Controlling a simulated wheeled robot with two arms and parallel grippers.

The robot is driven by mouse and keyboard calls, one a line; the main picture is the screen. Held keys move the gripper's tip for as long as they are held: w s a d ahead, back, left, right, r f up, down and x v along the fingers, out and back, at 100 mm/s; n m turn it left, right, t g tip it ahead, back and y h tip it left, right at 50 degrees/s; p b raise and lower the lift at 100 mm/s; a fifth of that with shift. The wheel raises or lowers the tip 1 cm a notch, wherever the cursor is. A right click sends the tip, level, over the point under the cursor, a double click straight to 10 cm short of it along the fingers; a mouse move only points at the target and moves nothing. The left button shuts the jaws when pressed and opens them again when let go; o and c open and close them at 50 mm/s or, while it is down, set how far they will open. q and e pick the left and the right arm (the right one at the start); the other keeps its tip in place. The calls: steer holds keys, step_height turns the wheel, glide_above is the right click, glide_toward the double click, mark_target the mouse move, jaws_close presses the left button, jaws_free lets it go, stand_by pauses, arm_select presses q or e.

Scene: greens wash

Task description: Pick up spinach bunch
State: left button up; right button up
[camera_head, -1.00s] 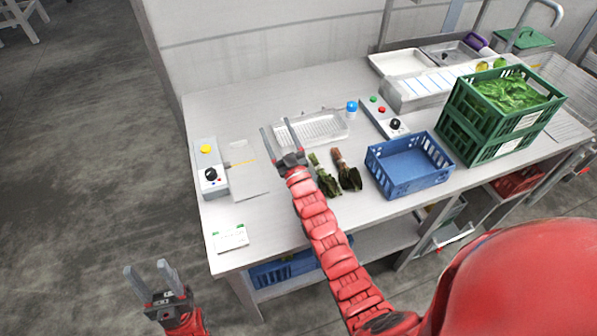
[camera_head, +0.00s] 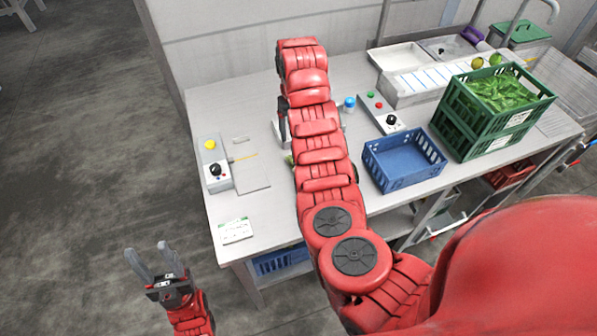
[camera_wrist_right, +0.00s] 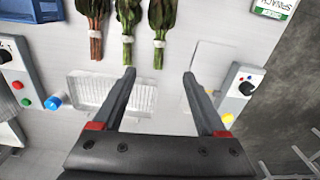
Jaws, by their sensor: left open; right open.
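Three tied leafy bunches lie side by side in the right wrist view, each with a white band. I cannot tell for sure which is spinach. My right gripper (camera_wrist_right: 158,76) is open and empty, its fingertips apart from the bunches, roughly in line with the right one. In the head view my right arm covers nearly all of the bunches. My left gripper (camera_head: 147,252) is open and empty, off the table's left side.
A clear tray (camera_wrist_right: 100,92) lies below the bunches in the wrist view. A blue crate (camera_head: 402,160) stands right of my right arm, with green crates of leaves (camera_head: 492,112) beyond. Control boxes (camera_head: 215,165) (camera_head: 383,112) and a spinach-labelled card (camera_wrist_right: 274,8) are on the table (camera_head: 230,110).

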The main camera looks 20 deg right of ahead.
step_height(320, 180, down, 8)
steer(key=b, duration=0.3)
steer(key=shift+b, duration=0.3)
step_height(320, 180, down, 3)
steer(key=shift+f+p, duration=0.1)
steer(key=shift+p, duration=0.5)
steer(key=shift+f, duration=0.3)
steer(key=f+p, duration=0.1)
steer(key=f, duration=0.1)
steer(key=f+p, duration=0.1)
steer(key=shift+s+d+f+p, duration=0.1)
steer(key=shift+s+f+p, duration=0.15)
steer(key=shift+f+p, duration=0.15)
steer(key=shift+f, duration=0.8)
jaws_close()
